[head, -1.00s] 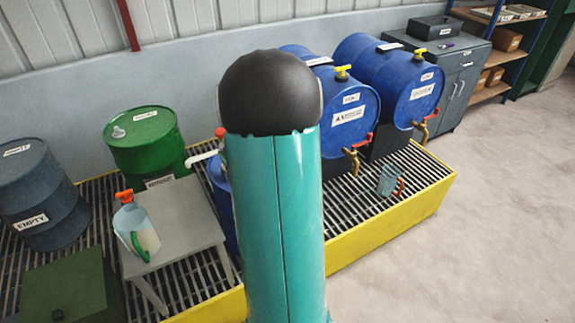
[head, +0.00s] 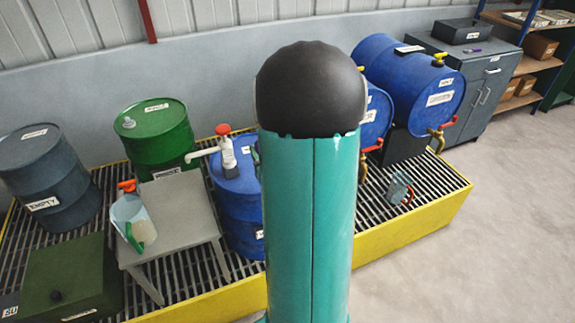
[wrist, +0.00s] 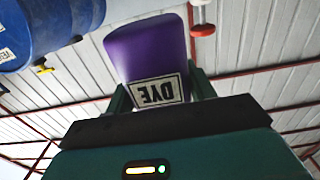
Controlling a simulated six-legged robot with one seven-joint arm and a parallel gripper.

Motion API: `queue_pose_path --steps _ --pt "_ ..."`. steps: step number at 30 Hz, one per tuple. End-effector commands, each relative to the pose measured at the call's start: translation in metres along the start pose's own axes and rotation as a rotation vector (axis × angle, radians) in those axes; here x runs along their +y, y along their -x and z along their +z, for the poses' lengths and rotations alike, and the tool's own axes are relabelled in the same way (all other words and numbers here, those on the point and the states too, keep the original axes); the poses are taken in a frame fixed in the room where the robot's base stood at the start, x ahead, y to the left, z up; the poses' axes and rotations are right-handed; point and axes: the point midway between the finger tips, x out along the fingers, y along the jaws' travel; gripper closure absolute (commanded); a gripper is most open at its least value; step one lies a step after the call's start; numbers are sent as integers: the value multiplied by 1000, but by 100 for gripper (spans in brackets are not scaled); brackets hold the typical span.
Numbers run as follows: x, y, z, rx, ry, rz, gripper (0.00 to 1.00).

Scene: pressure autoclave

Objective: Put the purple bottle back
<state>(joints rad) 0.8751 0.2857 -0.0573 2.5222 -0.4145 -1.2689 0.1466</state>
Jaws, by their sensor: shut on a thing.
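The purple bottle (wrist: 147,50) has a white label reading DYE, which appears upside down in the wrist view. My gripper (wrist: 158,88) is shut on it, with one dark green finger on each side. The bottle's far end points away from the wrist. In the head view my own teal arm stands up the middle and hides the gripper and the bottle.
A yellow-edged spill tray (head: 415,222) with a grating holds a green drum (head: 158,145), a grey drum (head: 45,180) and blue drums (head: 410,80). A grey stand (head: 178,212) carries a jug (head: 133,222). A grey cabinet (head: 480,85) stands beyond. Floor at right is clear.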

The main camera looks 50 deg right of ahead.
Motion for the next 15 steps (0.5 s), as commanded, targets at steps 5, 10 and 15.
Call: queue_pose_path --steps 5,10,15 --pt "13 -18 11 -2 -1 2 77" --pt "36 -46 28 -1 -2 2 77" --pt "59 -73 47 -2 -2 1 77"
